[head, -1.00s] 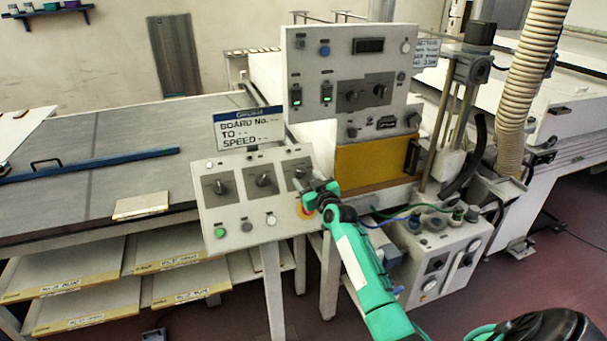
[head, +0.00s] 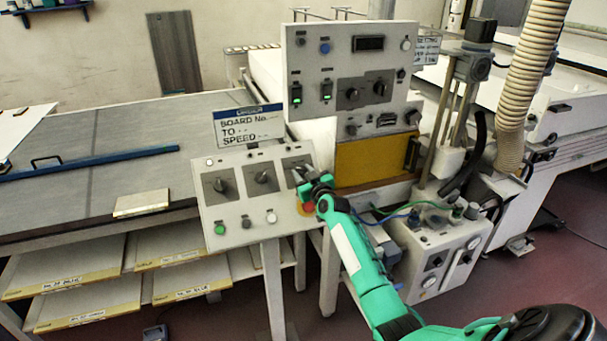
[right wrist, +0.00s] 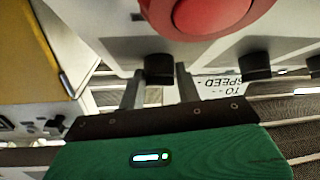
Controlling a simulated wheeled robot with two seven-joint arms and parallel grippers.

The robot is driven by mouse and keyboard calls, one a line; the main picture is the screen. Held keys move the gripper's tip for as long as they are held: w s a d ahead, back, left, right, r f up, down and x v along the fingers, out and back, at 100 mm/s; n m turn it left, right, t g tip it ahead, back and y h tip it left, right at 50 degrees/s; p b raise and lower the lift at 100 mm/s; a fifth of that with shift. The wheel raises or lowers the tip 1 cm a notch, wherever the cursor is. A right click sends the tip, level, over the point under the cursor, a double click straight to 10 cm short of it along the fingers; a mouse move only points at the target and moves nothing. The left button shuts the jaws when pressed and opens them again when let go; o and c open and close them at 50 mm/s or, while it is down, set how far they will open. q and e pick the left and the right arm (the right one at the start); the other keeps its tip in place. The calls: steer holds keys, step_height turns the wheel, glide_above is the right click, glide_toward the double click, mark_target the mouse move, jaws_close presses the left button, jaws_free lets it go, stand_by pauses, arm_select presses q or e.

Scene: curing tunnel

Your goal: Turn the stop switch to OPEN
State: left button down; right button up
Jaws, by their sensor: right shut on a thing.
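The sloped white control panel (head: 240,205) in the head view carries three dark rotary switches on grey plates. The rightmost switch is mostly hidden by my right gripper (head: 302,178), which reaches it from the lower right. In the right wrist view, the dark knob (right wrist: 158,68) of that switch sits between the two fingers of the right gripper (right wrist: 160,80), which is shut on it. The switch's labels and pointer direction cannot be read. A red round button (right wrist: 212,12) lies close beside the knob. My left gripper is not in view.
The left switch (head: 220,185) and middle switch (head: 262,178) stand free, with a green button (head: 220,229) below. An upright panel (head: 352,70) and a yellow door (head: 372,160) stand behind. A hose-linked box (head: 440,255) is right of my arm.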

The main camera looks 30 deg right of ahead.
steer(key=shift+w+a+r+m+g+h+p, duration=0.15)
steer(key=shift+m+g+h+p, duration=0.1)
steer(key=shift+m+h+p, duration=0.85)
steer(key=shift+a+r+m+g+h+p, duration=0.25)
steer(key=shift+m+h+p, duration=0.45)
steer(key=shift+m+p, duration=0.85)
steer(key=shift+w+a+f+m+g+h+p, duration=0.1)
steer(key=shift+m+g+h+p, duration=0.2)
steer(key=shift+m+h+p, duration=1.05)
steer(key=m+g+p, duration=0.1)
steer(key=p, duration=0.1)
steer(key=shift+m+h+p, duration=0.35)
steer(key=shift+m+p, duration=0.05)
steer(key=shift+f+m+g+h+p, duration=0.1)
steer(key=shift+m+g+h+p, duration=0.5)
steer(key=shift+m+g, duration=0.45)
steer(key=shift+m, duration=0.25)
steer(key=o, duration=1)
steer(key=shift+c, duration=0.2)
steer(key=shift+f, duration=0.1)
